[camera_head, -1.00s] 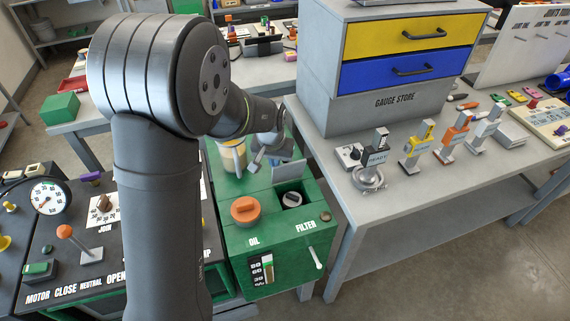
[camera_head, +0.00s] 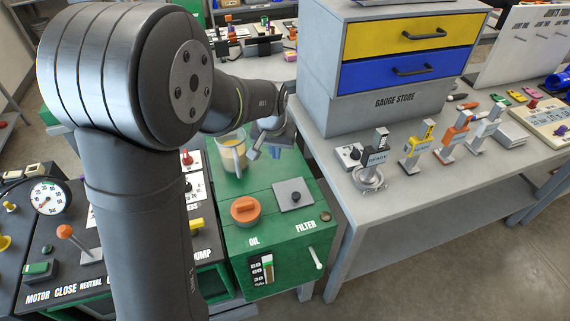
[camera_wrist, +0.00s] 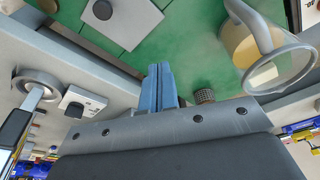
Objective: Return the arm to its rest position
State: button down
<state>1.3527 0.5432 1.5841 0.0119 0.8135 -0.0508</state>
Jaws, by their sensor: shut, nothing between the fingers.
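My arm rises large on the left of the head view and reaches over the green oil and filter box (camera_head: 275,245). My gripper (camera_head: 262,152) is above the back of this box, beside the clear jug (camera_head: 232,158) of yellowish liquid. In the wrist view my gripper's blue-grey fingers (camera_wrist: 158,85) are together with nothing between them. A grey square cover (camera_head: 294,190) with a dark knob lies flat on the box top by the FILTER label. It also shows in the wrist view (camera_wrist: 125,22), apart from the fingers.
An orange cap (camera_head: 245,210) sits beside the cover. The gauge store cabinet (camera_head: 395,100) and a row of gauges (camera_head: 415,150) stand on the grey bench to the right. The control panel with an orange-knobbed lever (camera_head: 66,232) is at left. A mesh cylinder (camera_wrist: 204,96) shows near the fingers.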

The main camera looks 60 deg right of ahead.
jog(key=shift+r, duration=0.35)
jog(key=x, duration=0.2)
jog(key=a+x, duration=0.1)
jog(key=x, duration=0.2)
jog(key=shift+s+f, duration=0.15)
jog(key=shift+f, duration=0.25)
jog(key=shift+d+f, duration=0.1)
jog(key=shift+f, duration=0.15)
jog(key=shift+w+d, duration=0.25)
jog(key=shift+w, duration=0.1)
